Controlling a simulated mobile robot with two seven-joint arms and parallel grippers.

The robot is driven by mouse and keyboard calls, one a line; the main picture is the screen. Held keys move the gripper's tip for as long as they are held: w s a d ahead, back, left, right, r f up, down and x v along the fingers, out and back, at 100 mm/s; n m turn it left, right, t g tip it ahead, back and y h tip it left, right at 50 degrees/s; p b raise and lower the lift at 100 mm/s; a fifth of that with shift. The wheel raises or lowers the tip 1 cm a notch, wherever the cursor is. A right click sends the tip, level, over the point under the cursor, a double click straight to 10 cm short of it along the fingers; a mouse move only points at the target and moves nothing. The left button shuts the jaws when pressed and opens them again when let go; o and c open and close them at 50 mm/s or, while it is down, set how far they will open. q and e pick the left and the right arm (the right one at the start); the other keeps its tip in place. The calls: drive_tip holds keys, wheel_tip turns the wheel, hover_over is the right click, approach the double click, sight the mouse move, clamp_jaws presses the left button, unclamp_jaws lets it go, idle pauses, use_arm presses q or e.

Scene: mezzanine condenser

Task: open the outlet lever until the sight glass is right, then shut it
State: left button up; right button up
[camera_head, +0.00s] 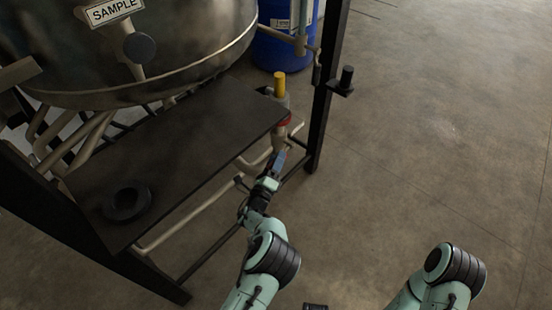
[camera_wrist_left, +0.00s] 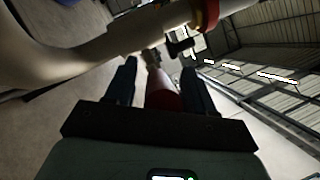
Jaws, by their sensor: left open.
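My left gripper (camera_head: 279,160) is at the pipework beside the black frame post, below the dark shelf's right end. In the left wrist view its two fingers (camera_wrist_left: 160,88) are apart, with a red, rod-like part (camera_wrist_left: 162,92) between them that looks like the outlet lever's grip. I cannot tell whether the fingers touch it. A pale pipe with a red collar (camera_wrist_left: 207,12) crosses above the fingers; a red collar (camera_head: 286,121) also shows in the head view. Above it stands a yellow cylinder (camera_head: 280,84), possibly the sight glass; no level is readable. My right gripper is out of view.
A steel vessel (camera_head: 190,60) labelled SAMPLE hangs over the dark shelf (camera_head: 190,140), which bears a black ring (camera_head: 126,202). A blue drum (camera_head: 272,50) stands behind. The black post (camera_head: 327,90) rises close to my left gripper. The floor (camera_head: 440,130) to the right is clear.

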use_arm(q)
clamp_jaws()
drive_tip(key=shift+w+f+n+t, duration=0.1)
drive_tip(key=shift+f+n+t, duration=0.6)
drive_tip(key=shift+f+t, duration=0.6)
drive_tip(key=t, duration=0.1)
drive_tip(key=f+n+t, duration=0.1)
drive_tip(key=shift+w+d+f+n+t+y, duration=0.3)
drive_tip(key=shift+n+t, duration=0.1)
unclamp_jaws()
drive_tip(key=shift+r, duration=0.1)
